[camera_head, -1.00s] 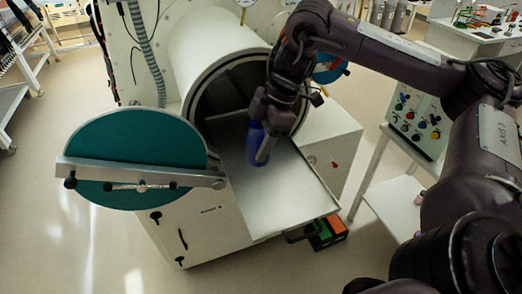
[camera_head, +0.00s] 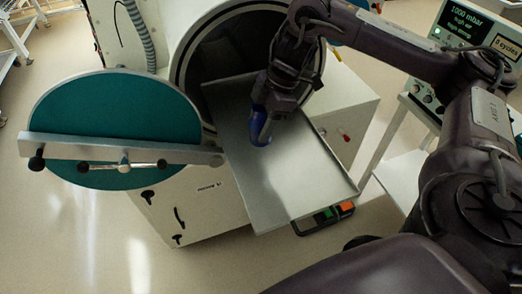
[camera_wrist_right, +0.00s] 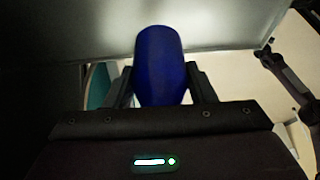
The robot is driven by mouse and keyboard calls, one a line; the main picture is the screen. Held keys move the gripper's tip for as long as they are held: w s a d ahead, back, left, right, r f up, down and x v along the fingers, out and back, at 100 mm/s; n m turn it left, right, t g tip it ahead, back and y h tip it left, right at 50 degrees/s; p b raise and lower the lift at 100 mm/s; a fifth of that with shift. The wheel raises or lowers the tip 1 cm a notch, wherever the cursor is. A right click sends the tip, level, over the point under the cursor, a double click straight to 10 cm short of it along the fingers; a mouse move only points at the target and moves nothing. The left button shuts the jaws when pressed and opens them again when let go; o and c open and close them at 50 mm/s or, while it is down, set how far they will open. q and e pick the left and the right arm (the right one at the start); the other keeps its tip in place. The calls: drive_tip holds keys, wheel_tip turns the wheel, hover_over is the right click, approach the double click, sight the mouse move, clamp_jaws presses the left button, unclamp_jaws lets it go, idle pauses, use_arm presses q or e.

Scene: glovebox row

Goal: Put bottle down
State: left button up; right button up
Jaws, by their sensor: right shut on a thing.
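A blue bottle (camera_head: 258,126) is between the fingers of my right gripper (camera_head: 266,128), over the metal tray (camera_head: 296,184) that slides out of the round chamber. In the right wrist view the bottle (camera_wrist_right: 160,62) sits between the two dark fingers of the right gripper (camera_wrist_right: 160,84), which is shut on it. The bottle is close to the tray surface; I cannot tell whether it touches. Its upper part is hidden by the gripper in the head view. My left gripper is not in view.
The open teal round door (camera_head: 115,125) with its metal bar stands left of the tray. The chamber opening (camera_head: 225,60) is behind the tray. A control box with a display (camera_head: 470,35) stands at the right. The front part of the tray is bare.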

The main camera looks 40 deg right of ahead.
wheel_tip(320, 180, down, 4)
drive_tip(key=shift+r+b, duration=0.25)
drive_tip(key=shift+b, duration=0.35)
drive_tip(key=shift+f, duration=0.35)
wheel_tip(320, 180, down, 2)
drive_tip(key=shift+f+b, duration=0.15)
drive_tip(key=shift+b, duration=0.25)
drive_tip(key=shift+f, duration=0.35)
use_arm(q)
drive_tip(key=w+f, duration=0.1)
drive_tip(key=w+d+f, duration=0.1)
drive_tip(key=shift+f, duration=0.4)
use_arm(e)
drive_tip(key=o, duration=0.9)
drive_tip(key=shift+f, duration=0.1)
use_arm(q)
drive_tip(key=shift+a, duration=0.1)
use_arm(e)
drive_tip(key=shift+o, duration=0.6)
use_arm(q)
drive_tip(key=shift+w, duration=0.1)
